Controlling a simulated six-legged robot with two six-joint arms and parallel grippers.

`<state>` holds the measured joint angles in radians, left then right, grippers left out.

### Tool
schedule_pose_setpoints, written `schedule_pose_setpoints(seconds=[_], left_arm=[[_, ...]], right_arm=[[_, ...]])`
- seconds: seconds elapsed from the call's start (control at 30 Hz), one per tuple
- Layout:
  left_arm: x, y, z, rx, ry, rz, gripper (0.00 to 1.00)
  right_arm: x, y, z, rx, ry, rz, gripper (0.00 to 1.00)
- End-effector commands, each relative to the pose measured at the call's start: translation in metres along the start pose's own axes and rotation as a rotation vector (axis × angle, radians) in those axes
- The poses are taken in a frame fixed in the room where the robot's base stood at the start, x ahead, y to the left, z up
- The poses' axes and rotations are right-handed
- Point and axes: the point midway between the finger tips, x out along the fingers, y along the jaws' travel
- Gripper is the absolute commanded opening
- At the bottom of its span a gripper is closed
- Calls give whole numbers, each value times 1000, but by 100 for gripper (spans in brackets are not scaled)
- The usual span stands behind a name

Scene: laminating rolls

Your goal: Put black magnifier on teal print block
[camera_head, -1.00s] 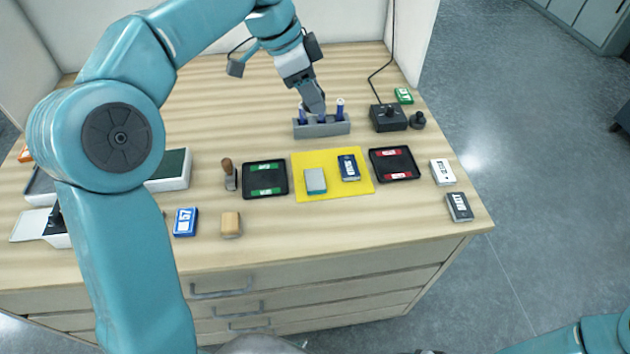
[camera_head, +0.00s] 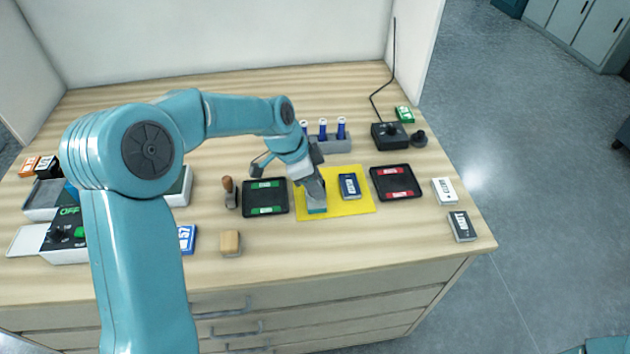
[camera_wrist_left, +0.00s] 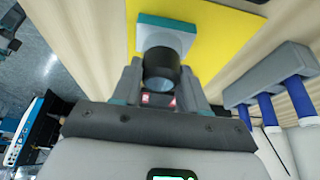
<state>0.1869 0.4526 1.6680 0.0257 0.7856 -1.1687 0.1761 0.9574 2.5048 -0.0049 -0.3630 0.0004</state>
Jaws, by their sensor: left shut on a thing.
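The teal print block (camera_head: 317,210), pale on top with teal sides, lies on the left part of the yellow mat (camera_head: 340,208). It also shows in the left wrist view (camera_wrist_left: 150,22). My left gripper (camera_head: 314,197) is over the block and partly hides it in the head view. In the left wrist view it is shut on the black magnifier (camera_wrist_left: 160,70), a short black cylinder with a glassy end. The magnifier overlaps the block's near side there; I cannot tell whether they touch. My right gripper is not in view.
A dark blue block (camera_head: 348,185) lies on the mat to the right. Black trays flank the mat, green-labelled (camera_head: 265,198) and red-labelled (camera_head: 396,182). Behind is a grey rack (camera_head: 335,145) with blue pens. A black knob-like piece (camera_head: 418,138) stands by a corded black box (camera_head: 388,136).

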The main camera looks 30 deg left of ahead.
Motion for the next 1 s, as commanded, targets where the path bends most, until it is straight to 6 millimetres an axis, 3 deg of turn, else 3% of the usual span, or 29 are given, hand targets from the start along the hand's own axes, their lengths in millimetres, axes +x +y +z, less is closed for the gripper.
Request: schedule_pose_setpoints(seconds=[0.43, 0.47, 0.5, 0.53, 0.83, 1.0], left_arm=[[9, 0, 4, -1, 1, -2, 12], [8, 0, 3, -1, 1, -2, 50], [7, 0, 3, -1, 1, -2, 62], [7, 0, 3, -1, 1, -2, 68], [6, 0, 3, -1, 0, -1, 68], [-11, -1, 2, 0, 2, -5, 68]], right_arm=[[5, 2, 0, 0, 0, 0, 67], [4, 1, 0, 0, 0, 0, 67], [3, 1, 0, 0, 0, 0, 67], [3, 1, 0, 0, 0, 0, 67], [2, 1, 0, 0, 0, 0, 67], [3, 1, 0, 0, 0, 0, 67]])
